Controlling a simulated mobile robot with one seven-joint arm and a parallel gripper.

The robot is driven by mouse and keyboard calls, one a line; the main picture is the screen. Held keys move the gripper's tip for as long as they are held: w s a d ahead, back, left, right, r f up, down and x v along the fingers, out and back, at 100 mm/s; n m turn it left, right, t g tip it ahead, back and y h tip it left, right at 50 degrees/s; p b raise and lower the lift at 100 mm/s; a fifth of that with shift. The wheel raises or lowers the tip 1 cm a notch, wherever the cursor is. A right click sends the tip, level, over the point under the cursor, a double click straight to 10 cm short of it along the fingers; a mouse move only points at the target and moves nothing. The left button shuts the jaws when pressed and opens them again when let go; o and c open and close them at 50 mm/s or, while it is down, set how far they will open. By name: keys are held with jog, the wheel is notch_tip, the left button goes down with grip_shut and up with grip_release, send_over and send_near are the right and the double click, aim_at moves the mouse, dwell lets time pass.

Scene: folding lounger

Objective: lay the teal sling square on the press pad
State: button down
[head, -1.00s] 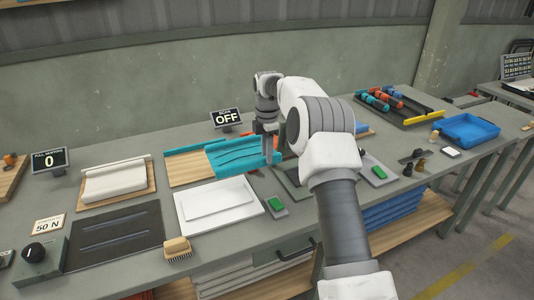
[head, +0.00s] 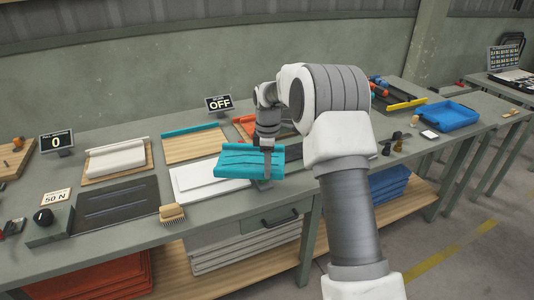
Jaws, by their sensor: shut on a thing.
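The teal sling (head: 240,163) hangs from my gripper (head: 267,172) above the bench, in front of the wooden board. My gripper is shut on the sling near its right end. The sling looks creased, and its front edge sags. The flat white pad (head: 200,182), which I take to be the press pad, lies on the bench below and left of the sling. The sling hides the pad's right part. I cannot tell whether the sling touches it.
A bare wooden board (head: 195,147) with a teal bar lies behind. A dark slotted plate (head: 115,205), a brush (head: 172,213) and a white roll on a board (head: 117,160) are to the left. A blue tray (head: 445,114) stands right. A sign (head: 218,104) reads OFF.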

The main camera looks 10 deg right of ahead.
jog(key=s+f+m, duration=0.3)
jog(key=s+m, duration=0.4)
jog(key=s, duration=0.1)
jog(key=s+a+f+m, duration=0.1)
jog(key=s+f+m, duration=0.3)
jog(key=s+m, duration=0.3)
jog(key=shift+s+a+m, duration=0.2)
jog(key=shift+s+m, duration=0.2)
jog(key=shift+s, duration=0.65)
jog(key=shift+d, duration=0.1)
